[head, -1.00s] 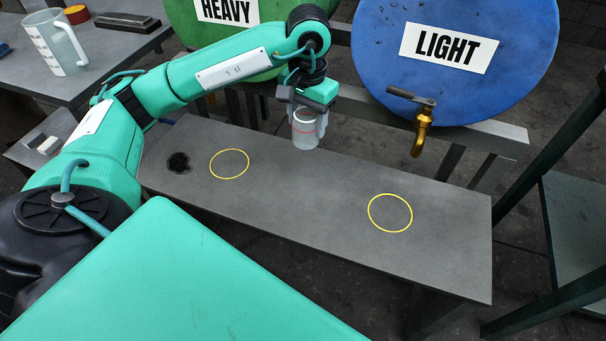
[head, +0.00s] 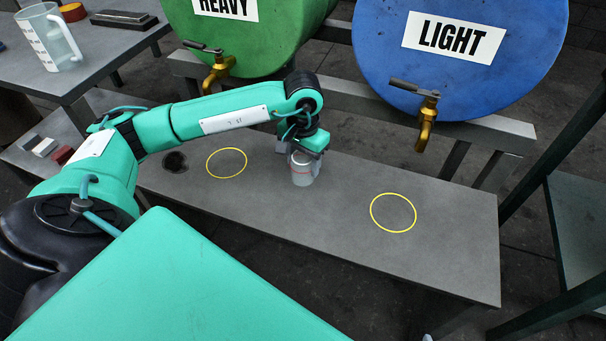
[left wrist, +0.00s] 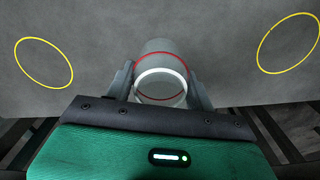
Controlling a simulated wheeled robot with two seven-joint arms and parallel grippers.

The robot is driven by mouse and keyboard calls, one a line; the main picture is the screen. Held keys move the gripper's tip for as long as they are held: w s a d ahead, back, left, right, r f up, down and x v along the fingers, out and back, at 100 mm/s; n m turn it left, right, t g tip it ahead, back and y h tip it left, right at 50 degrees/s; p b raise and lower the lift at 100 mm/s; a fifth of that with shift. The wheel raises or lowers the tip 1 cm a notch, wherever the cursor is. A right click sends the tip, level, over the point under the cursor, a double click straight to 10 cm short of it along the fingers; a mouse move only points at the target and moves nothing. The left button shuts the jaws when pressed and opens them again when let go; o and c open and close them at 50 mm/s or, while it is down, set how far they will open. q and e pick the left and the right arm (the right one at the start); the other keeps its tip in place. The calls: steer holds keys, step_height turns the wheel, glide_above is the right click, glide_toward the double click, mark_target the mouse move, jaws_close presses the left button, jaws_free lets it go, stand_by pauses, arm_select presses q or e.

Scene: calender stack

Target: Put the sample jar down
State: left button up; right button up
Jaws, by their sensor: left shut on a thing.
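The sample jar (head: 303,174) is a small clear, whitish cup with a red line around it. It is upright over the grey bench (head: 340,215), between the two yellow rings. My left gripper (head: 305,159) is shut on it from above. In the left wrist view the jar (left wrist: 159,58) sits between the two fingers of the gripper (left wrist: 160,84), one on each side. The jar's base is at or very near the bench top; I cannot tell whether it touches. My right gripper is not in view.
A yellow ring (head: 226,163) lies left of the jar, another ring (head: 393,212) right of it. A dark drain hole (head: 174,162) is at the left. Brass taps hang from the green HEAVY drum (head: 270,45) and blue LIGHT drum (head: 450,80). A jug (head: 48,40) stands back left.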

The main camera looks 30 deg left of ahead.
mark_target(303, 174)
arm_select(q)
step_height(303, 174, down, 5)
steer(key=shift+r, duration=0.15)
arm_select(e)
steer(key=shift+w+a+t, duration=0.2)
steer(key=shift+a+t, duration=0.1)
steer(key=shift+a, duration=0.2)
arm_select(q)
steer(key=shift+f+b, duration=0.2)
steer(key=shift+b, duration=0.25)
steer(key=o, duration=1)
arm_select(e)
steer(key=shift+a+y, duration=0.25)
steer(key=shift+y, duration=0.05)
arm_select(q)
steer(key=shift+r, duration=0.15)
